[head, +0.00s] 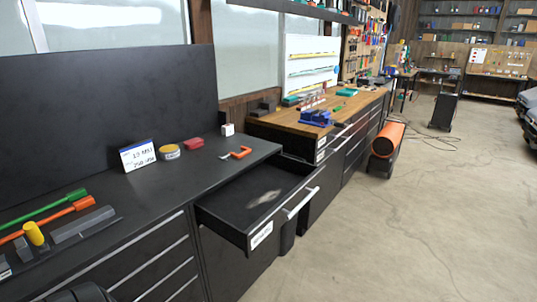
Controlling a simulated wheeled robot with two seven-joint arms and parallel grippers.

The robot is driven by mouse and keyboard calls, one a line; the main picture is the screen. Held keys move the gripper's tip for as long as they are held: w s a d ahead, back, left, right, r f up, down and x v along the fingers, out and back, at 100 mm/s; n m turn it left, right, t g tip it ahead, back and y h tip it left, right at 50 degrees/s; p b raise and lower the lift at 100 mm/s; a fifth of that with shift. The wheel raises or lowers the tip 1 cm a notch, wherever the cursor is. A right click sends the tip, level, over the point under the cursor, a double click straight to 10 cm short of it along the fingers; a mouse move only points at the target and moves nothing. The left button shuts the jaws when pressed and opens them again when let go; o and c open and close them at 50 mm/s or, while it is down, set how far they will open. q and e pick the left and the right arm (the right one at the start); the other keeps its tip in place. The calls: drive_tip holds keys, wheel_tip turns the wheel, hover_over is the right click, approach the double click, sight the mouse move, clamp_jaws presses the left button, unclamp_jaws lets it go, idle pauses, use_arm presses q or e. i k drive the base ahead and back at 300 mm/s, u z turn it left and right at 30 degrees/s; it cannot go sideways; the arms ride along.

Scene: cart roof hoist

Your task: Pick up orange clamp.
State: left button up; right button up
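The orange clamp (240,153) lies on the black workbench top (190,172), near its right end and close to the front edge above an open drawer. It looks like a small orange C-shaped frame with a paler grey part on its left. Nothing touches it that I can see. Neither of my grippers can be made out in the head view. A dark rounded shape sits at the bottom left edge, too cut off to identify.
An open, mostly empty drawer (262,195) juts out below the clamp. Behind it are a red item (194,144), a yellow-sided round tin (170,152), a white block (228,129) and a written sign (138,155). Green and orange bars lie left.

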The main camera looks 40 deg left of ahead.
sight(247, 150)
drive_tip(key=i, duration=4.95)
drive_tip(key=u, duration=3.6)
